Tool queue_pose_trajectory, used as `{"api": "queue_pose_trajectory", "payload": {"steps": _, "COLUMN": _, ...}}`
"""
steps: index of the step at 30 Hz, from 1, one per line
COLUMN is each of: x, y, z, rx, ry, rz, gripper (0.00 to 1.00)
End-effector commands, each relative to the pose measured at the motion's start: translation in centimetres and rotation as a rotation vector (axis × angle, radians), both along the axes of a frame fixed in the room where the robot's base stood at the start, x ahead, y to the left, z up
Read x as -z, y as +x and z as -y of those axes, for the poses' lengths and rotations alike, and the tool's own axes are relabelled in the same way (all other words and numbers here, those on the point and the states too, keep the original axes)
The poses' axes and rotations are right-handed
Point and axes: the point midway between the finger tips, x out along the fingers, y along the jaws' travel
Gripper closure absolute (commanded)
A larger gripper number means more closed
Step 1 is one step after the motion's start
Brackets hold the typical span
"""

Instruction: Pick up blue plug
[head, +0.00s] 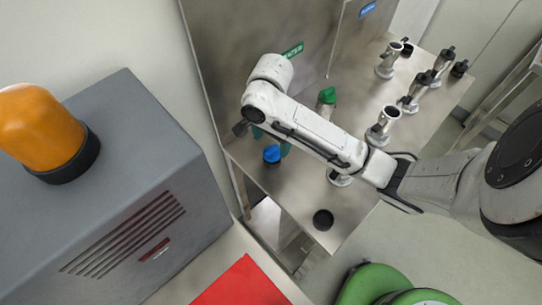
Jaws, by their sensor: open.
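The blue plug (271,155) is on the metal bench (285,190) near its left edge, just below my forearm in the head view. Its blue top is clear to see; its lower part is hard to make out. My gripper (250,131) is open, just up and left of the blue plug, and mostly hidden under my wrist. The gap between gripper and plug is hard to judge. Nothing shows in the jaws.
A green-topped plug (327,98) stands behind my forearm. Several metal fittings, one of them a dark-topped fitting (384,125), stand at the right. A black cap (323,219) lies near the front edge. A grey box with an orange lamp (42,125) fills the left.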

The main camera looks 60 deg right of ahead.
Motion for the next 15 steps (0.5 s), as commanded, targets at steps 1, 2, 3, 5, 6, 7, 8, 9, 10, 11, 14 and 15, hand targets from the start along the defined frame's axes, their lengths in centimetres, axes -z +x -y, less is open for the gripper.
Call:
{"api": "queue_pose_trajectory", "payload": {"steps": 1, "x": 0.3, "y": 0.0, "z": 0.0, "rx": 0.001, "ry": 0.0, "rz": 0.0, "gripper": 0.15}}
{"api": "queue_pose_trajectory", "payload": {"steps": 2, "x": 0.6, "y": 0.0, "z": 0.0, "rx": 0.002, "ry": 0.0, "rz": 0.0, "gripper": 0.15}}
{"api": "queue_pose_trajectory", "payload": {"steps": 3, "x": 1.0, "y": 0.0, "z": 0.1, "rx": 0.002, "ry": 0.0, "rz": 0.0, "gripper": 0.15}}
{"api": "queue_pose_trajectory", "payload": {"steps": 5, "x": 1.9, "y": -0.1, "z": 0.1, "rx": 0.003, "ry": 0.001, "rz": 0.0, "gripper": 0.15}}
{"api": "queue_pose_trajectory", "payload": {"steps": 6, "x": 2.1, "y": -0.1, "z": 0.2, "rx": 0.002, "ry": -0.001, "rz": -0.001, "gripper": 0.15}}
{"api": "queue_pose_trajectory", "payload": {"steps": 7, "x": 2.3, "y": -0.2, "z": 0.3, "rx": 0.002, "ry": -0.003, "rz": -0.003, "gripper": 0.15}}
{"api": "queue_pose_trajectory", "payload": {"steps": 8, "x": 2.6, "y": -0.2, "z": 0.3, "rx": 0.002, "ry": -0.003, "rz": -0.003, "gripper": 0.15}}
{"api": "queue_pose_trajectory", "payload": {"steps": 9, "x": 3.1, "y": -0.2, "z": 0.4, "rx": 0.002, "ry": -0.003, "rz": -0.002, "gripper": 0.15}}
{"api": "queue_pose_trajectory", "payload": {"steps": 10, "x": 3.6, "y": -0.2, "z": 0.3, "rx": 0.001, "ry": -0.003, "rz": -0.003, "gripper": 0.15}}
{"api": "queue_pose_trajectory", "payload": {"steps": 11, "x": 4.0, "y": -0.2, "z": 0.3, "rx": 0.001, "ry": -0.003, "rz": -0.002, "gripper": 0.15}}
{"api": "queue_pose_trajectory", "payload": {"steps": 14, "x": 4.9, "y": -0.1, "z": 0.3, "rx": 0.0, "ry": -0.002, "rz": 0.0, "gripper": 0.15}}
{"api": "queue_pose_trajectory", "payload": {"steps": 15, "x": 5.1, "y": -0.1, "z": 0.2, "rx": 0.0, "ry": -0.002, "rz": -0.001, "gripper": 0.15}}
